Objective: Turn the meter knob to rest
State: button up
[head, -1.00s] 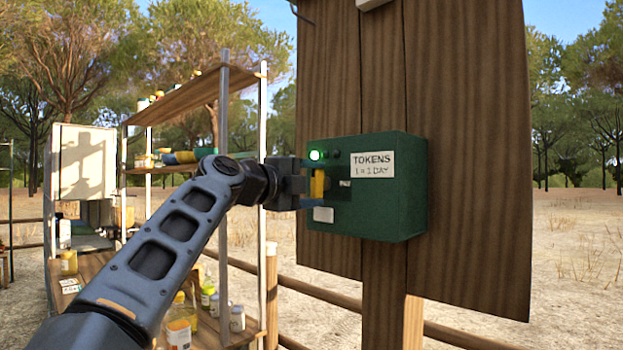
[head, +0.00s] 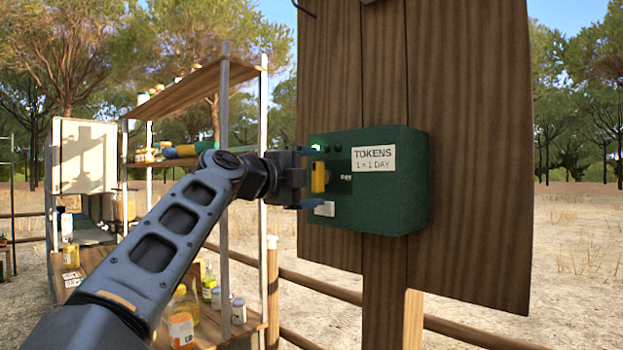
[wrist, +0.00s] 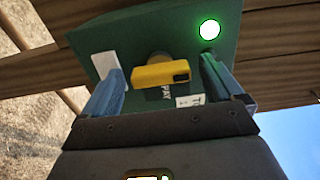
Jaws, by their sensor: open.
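The meter is a green box (head: 400,185) on a wooden post board, with a yellow bar knob (head: 318,177) on its front. The knob stands upright in the head view. In the wrist view the knob (wrist: 160,73) lies nearly level across the picture. My gripper (wrist: 160,84) is open, its blue fingers at either end of the bar, with gaps visible on both sides. In the head view one finger is above the knob and one below.
A white label (head: 374,159) reads "TOKENS 1 = 1 DAY". A small white plate (head: 325,208) is low on the front. A shelf rack (head: 185,92) with jars and bottles stands to the left, behind my arm. A wooden rail runs below the box.

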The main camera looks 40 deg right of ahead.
jog(key=a+b, duration=0.2)
jog(key=a, duration=0.5)
jog(key=shift+a, duration=0.4)
jog(key=shift+s, duration=0.1)
